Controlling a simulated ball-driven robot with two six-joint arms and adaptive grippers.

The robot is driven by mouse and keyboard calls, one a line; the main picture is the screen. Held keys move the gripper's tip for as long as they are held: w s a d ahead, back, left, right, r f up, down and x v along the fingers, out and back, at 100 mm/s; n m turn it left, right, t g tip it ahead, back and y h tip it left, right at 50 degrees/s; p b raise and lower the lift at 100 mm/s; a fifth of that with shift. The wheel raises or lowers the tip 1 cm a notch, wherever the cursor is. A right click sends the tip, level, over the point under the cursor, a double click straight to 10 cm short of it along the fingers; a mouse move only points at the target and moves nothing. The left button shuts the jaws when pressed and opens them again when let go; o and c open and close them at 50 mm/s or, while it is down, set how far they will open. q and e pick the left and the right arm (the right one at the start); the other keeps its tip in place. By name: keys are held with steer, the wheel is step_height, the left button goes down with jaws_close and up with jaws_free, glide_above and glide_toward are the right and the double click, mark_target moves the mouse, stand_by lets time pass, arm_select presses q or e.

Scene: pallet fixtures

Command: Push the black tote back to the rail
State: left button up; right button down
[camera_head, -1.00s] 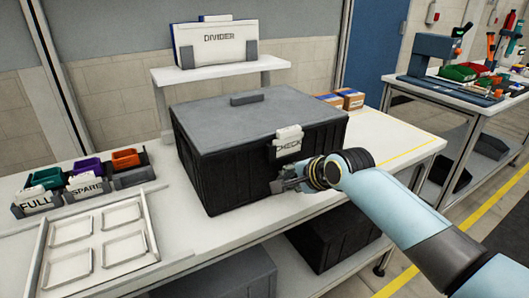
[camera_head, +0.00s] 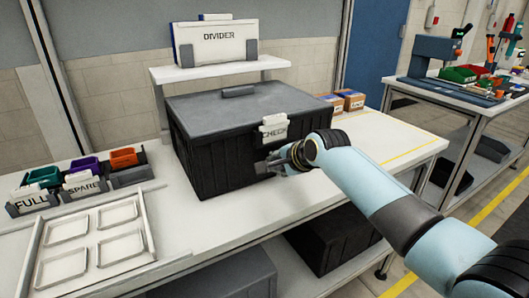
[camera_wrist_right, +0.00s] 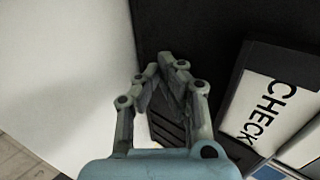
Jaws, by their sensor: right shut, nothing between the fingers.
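The black tote (camera_head: 215,155) stands upright on the white table, its grey lid (camera_head: 240,108) on top. A white CHECK label (camera_head: 274,133) is on its front face. My right gripper (camera_head: 268,165) is shut and empty at the lower middle of that front face, just below the label. In the right wrist view the gripper (camera_wrist_right: 168,62) points at the dark tote wall (camera_wrist_right: 190,25), with the CHECK label (camera_wrist_right: 268,108) to its right. The fingertips look against the wall, but contact is hard to confirm. No rail is clearly visible; the tote hides the table behind it. My left gripper is not in view.
A white shelf (camera_head: 165,76) with a DIVIDER box (camera_head: 217,46) stands behind the tote. Small coloured bins (camera_head: 83,167) and a white tray frame (camera_head: 45,235) are at left. Cardboard boxes (camera_head: 350,99) sit at back right. The table's front strip is clear.

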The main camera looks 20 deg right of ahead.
steer(key=shift+w+a+b, duration=0.2)
steer(key=shift+w+b, duration=0.85)
steer(key=shift+w, duration=1.05)
steer(key=shift+s+r+p, duration=0.1)
steer(key=shift+s+p, duration=0.25)
steer(key=shift+p, duration=0.2)
steer(key=s+p, duration=0.4)
steer(key=shift+s+d+r+p, duration=0.1)
steer(key=shift+s+d+p, duration=0.1)
steer(key=shift+p, duration=0.2)
steer(key=shift+s+p, duration=0.45)
steer(key=shift+s, duration=0.1)
steer(key=shift+f, duration=0.2)
